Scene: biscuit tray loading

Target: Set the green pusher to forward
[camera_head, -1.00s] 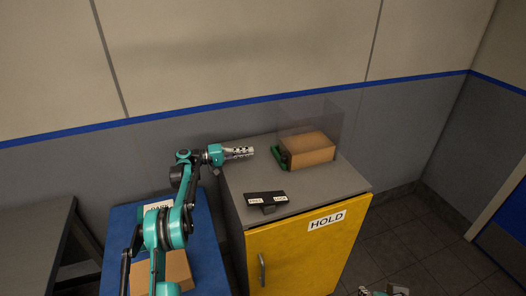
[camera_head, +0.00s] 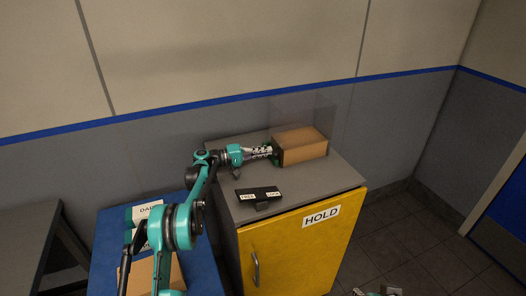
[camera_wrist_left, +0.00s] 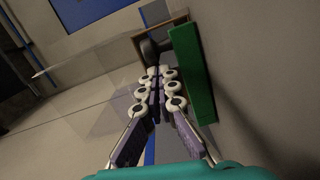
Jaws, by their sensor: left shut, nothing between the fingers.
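The green pusher (camera_head: 275,159) stands on the grey cabinet top, at the left end of a brown box (camera_head: 303,152). My left gripper (camera_head: 269,151) is shut and empty, its tips right at the pusher and partly covering it. In the left wrist view the green pusher (camera_wrist_left: 193,75) is an upright green bar just right of my closed fingers (camera_wrist_left: 160,76). A dark round knob (camera_wrist_left: 151,48) sits beyond the tips. I cannot tell whether the fingers touch the pusher. Part of my right gripper (camera_head: 384,291) shows at the bottom edge; its fingers are unclear.
A clear panel (camera_head: 306,108) stands around the brown box. A black block with two white labels (camera_head: 258,196) sits on the front of the cabinet top (camera_head: 305,184). The yellow cabinet door (camera_head: 300,250) reads HOLD. A blue table (camera_head: 107,245) is at the left.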

